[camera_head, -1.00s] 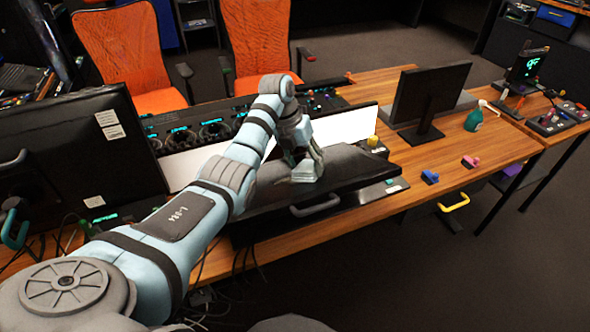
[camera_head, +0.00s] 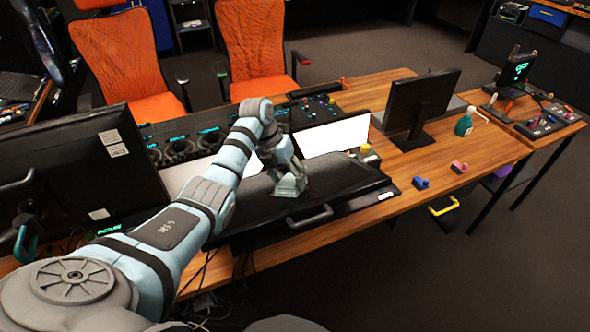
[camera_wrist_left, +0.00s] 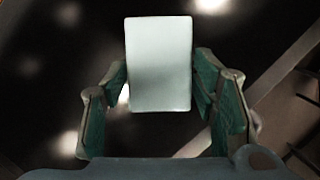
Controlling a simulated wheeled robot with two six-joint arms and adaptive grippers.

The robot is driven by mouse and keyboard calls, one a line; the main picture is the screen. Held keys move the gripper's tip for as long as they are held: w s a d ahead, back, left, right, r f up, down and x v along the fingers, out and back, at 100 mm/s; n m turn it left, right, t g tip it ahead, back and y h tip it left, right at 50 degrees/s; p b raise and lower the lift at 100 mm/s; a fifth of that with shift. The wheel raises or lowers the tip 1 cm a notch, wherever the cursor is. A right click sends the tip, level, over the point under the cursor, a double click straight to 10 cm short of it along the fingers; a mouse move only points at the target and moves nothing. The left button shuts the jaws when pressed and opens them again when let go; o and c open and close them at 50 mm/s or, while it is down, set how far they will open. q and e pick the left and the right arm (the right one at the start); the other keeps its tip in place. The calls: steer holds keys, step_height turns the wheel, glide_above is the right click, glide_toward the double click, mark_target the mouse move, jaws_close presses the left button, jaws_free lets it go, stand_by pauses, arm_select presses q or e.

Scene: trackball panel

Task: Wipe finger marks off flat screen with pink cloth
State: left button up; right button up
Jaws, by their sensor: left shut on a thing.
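The flat screen (camera_head: 345,182) is a dark, glossy panel lying low on the desk, with a grey handle (camera_head: 310,216) at its front edge. My left gripper (camera_head: 290,182) is over the left part of this panel, pointing down. In the left wrist view, the left gripper (camera_wrist_left: 160,105) is shut on a pale, whitish-grey rectangular pad (camera_wrist_left: 158,65) that sticks out between its green-lined fingers. It does not look pink. Blurred pale spots (camera_wrist_left: 68,143) show on the dark surface beyond; I cannot tell whether they are finger marks or reflections. Contact with the screen cannot be told. My right gripper is out of view.
A large monitor (camera_head: 70,165) stands at left and a smaller one (camera_head: 420,108) at right. White lit panels (camera_head: 335,137) rise behind the screen. A teal spray bottle (camera_head: 464,125), a blue block (camera_head: 420,183) and a pink block (camera_head: 459,167) sit on the wooden desk.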

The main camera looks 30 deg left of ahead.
mark_target(275, 195)
arm_select(q)
steer(key=shift+s+a+r+p, duration=0.35)
steer(key=shift+s+p, duration=0.1)
steer(key=shift+s, duration=0.05)
steer(key=shift+s+a+f, duration=0.2)
steer(key=shift+s+a, duration=0.1)
steer(key=shift+s, duration=0.2)
steer(key=s+a+p, duration=0.1)
steer(key=s+p, duration=0.1)
steer(key=shift+a+p, duration=0.15)
steer(key=shift+p, duration=0.15)
steer(key=shift+s+a+f, duration=0.1)
steer(key=shift+s+a, duration=0.05)
steer(key=shift+s, duration=0.15)
steer(key=shift+s+a+f, duration=0.15)
steer(key=shift+s, duration=0.05)
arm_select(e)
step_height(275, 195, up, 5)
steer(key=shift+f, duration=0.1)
arm_select(q)
step_height(275, 195, up, 6)
steer(key=w+a+p, duration=0.1)
steer(key=a+p, duration=0.1)
steer(key=shift+w+f, duration=0.2)
steer(key=shift+w, duration=0.05)
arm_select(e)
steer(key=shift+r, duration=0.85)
